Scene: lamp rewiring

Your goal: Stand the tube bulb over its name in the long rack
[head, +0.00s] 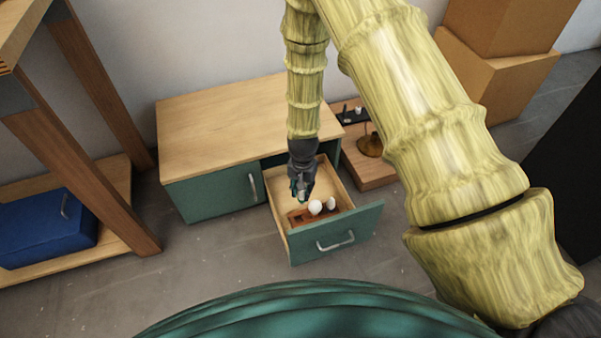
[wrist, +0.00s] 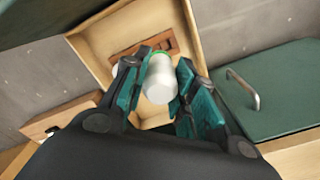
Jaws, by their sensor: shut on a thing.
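The white tube bulb (wrist: 160,82) is between the fingers of my gripper (wrist: 155,95) in the wrist view. A green edge shows at its far end. In the head view my gripper (head: 301,190) hangs over the open drawer (head: 290,245); the tube bulb cannot be made out clearly there. The brown long rack (head: 297,218) lies in the drawer below my gripper, and part of it shows beyond the bulb in the wrist view (wrist: 150,50). Two white bulbs (head: 315,207) (head: 331,203) stand at the rack's right part. The names on the rack are too small to read.
The drawer's wooden walls and green front (head: 335,232) surround the rack closely. The green cabinet (head: 212,197) with a wooden top is behind and left. A low wooden surface (head: 375,175) with a lamp base (head: 370,145) is to the right. A blue box (head: 45,228) sits on a shelf at left.

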